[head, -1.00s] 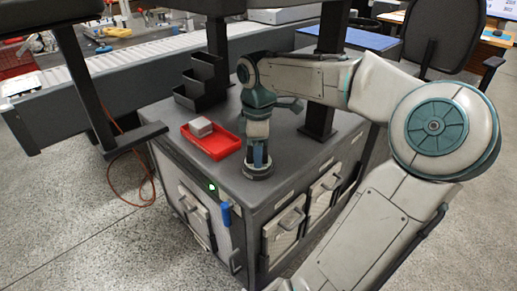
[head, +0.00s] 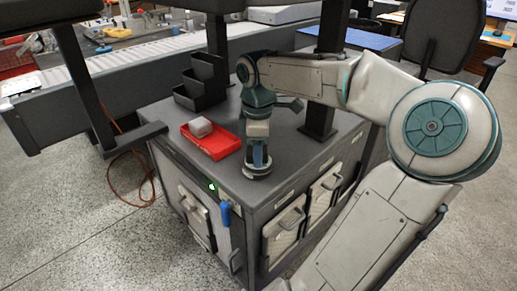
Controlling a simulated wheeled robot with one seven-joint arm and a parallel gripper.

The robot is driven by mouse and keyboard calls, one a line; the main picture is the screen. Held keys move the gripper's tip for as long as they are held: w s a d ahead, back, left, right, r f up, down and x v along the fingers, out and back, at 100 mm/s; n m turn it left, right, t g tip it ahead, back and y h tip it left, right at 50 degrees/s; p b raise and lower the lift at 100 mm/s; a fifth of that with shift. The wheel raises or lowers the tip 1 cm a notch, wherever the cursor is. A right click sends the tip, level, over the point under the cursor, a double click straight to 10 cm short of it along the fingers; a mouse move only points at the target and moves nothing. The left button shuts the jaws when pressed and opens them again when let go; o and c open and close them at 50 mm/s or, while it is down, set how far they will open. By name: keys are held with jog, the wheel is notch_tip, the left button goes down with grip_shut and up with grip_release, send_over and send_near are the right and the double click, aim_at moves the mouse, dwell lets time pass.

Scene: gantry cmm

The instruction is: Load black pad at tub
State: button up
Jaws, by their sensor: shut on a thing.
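My gripper (head: 258,160) points down over the grey cabinet top, just right of the red tub. It is shut on the black pad (head: 257,172), a dark round piece at the fingertips. The pad is at or very near the cabinet top; I cannot tell whether it touches. The red tub (head: 214,149) is a shallow open tray on the same top. A grey block (head: 201,127) sits in its far left part, and its near right part is bare. The fingers partly hide the pad.
A black stepped bin rack (head: 203,84) stands behind the tub. A dark upright post (head: 320,118) rises from the cabinet top right of my gripper. Another dark post and foot (head: 137,137) stand to the left. The cabinet top (head: 290,150) is bare around the pad.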

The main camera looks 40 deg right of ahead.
dwell(0.4)
jog(key=shift+r+p, duration=2.5)
jog(key=shift+r, duration=1.05)
jog(key=shift+f, duration=0.1)
